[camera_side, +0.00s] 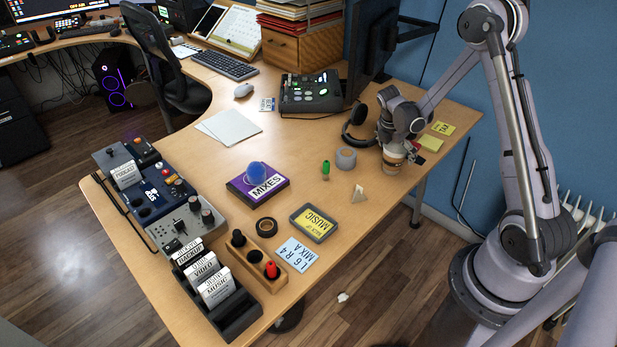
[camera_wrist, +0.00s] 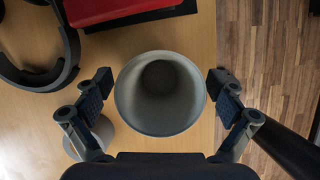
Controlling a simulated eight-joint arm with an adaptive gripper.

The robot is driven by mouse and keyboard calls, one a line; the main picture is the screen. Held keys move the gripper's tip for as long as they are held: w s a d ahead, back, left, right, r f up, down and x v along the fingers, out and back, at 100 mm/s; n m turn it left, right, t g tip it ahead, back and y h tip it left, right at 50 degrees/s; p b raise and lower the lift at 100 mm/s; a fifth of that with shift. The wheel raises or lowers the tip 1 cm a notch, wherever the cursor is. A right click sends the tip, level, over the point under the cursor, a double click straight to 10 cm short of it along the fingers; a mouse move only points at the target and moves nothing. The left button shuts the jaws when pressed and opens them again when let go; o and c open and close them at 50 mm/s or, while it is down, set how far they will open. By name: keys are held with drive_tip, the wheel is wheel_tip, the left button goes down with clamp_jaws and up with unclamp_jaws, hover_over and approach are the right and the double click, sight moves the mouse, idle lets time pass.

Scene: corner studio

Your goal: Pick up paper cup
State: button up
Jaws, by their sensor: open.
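The paper cup (camera_side: 394,157) stands upright near the right edge of the desk in the side view, with a brown and white outside. In the wrist view I look down into the open, empty paper cup (camera_wrist: 159,93), which is grey inside. My gripper (camera_side: 398,137) is right above and around the cup's rim in the side view. In the wrist view my gripper (camera_wrist: 159,84) is open, with one finger on each side of the cup. The left finger is slightly apart from the rim; the right fingertip is very near it, and I cannot tell if it touches.
A small pale pyramid (camera_side: 359,194) and a green object (camera_side: 325,169) stand farther left. The desk edge is close by.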

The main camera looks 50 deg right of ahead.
drive_tip(key=shift+x, duration=0.85)
drive_tip(key=c, duration=0.9)
drive_tip(key=shift+o, duration=0.2)
drive_tip(key=shift+r, duration=0.2)
